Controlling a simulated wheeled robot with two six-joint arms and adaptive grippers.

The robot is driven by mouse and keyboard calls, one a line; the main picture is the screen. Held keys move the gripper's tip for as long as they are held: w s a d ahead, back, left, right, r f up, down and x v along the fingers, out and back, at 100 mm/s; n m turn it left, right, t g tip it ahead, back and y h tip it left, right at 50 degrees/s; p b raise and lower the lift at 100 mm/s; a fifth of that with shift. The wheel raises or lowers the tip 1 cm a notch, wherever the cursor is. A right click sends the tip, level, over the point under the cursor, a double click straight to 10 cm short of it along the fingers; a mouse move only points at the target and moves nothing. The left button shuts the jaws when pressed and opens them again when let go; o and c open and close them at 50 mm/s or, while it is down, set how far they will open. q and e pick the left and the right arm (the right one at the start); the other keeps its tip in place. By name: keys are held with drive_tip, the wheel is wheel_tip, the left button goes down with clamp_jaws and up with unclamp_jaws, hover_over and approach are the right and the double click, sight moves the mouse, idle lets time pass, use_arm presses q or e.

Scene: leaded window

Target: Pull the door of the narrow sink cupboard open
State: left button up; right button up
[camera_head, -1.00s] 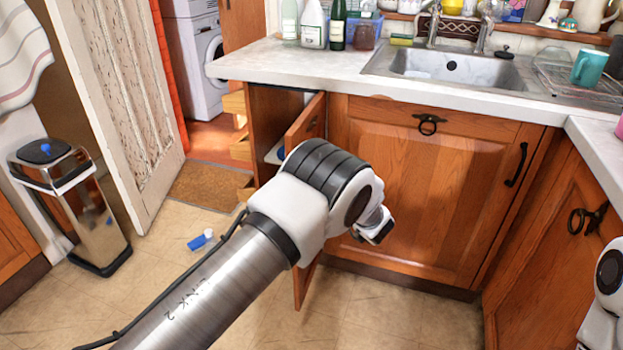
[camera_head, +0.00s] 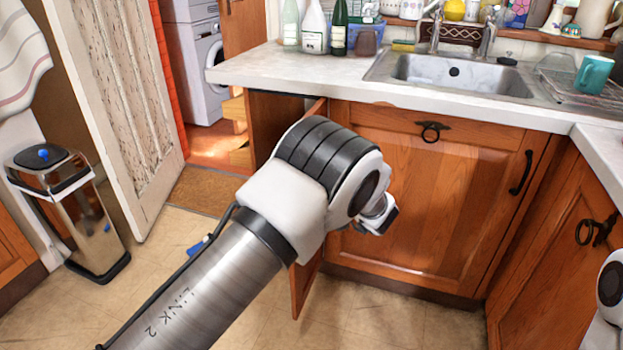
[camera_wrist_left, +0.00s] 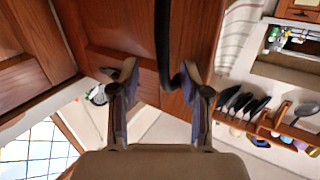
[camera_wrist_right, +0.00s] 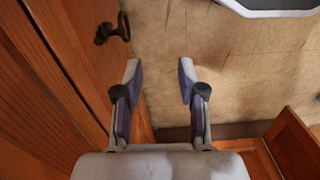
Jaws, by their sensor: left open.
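The narrow sink cupboard's wooden door (camera_head: 303,288) stands ajar at the left end of the sink unit. My left arm covers most of it in the head view. The left wrist view shows a wooden door panel (camera_wrist_left: 112,72) with a dark bar handle (camera_wrist_left: 162,45) running down between the fingers. My left gripper (camera_wrist_left: 152,80) is open around the handle's lower end; contact cannot be told. In the head view its fingers are hidden behind my arm. My right gripper (camera_wrist_right: 158,72) is open and empty, beside a wooden front with a dark ring handle (camera_wrist_right: 113,30).
The wide sink cupboard door (camera_head: 425,200) is shut, right of the narrow one. The worktop (camera_head: 290,72) overhangs both and holds bottles at its left. A shiny bin (camera_head: 80,220) stands at left by a white door (camera_head: 125,120). Floor (camera_head: 385,325) before the cupboards is clear.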

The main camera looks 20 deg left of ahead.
use_arm(q)
wheel_tip(320, 180, up, 6)
drive_tip(key=w, duration=0.1)
drive_tip(key=f, duration=0.2)
drive_tip(key=s+f, duration=0.1)
drive_tip(key=f, duration=0.1)
drive_tip(key=shift+d+f, duration=0.15)
drive_tip(key=shift+f, duration=0.1)
drive_tip(key=w+d+p, duration=0.1)
drive_tip(key=d+p, duration=0.8)
drive_tip(key=p, duration=0.5)
use_arm(e)
wheel_tip(320, 180, up, 15)
drive_tip(key=shift+s+d, duration=0.15)
drive_tip(key=shift+s, duration=0.15)
use_arm(q)
drive_tip(key=shift+w, duration=0.1)
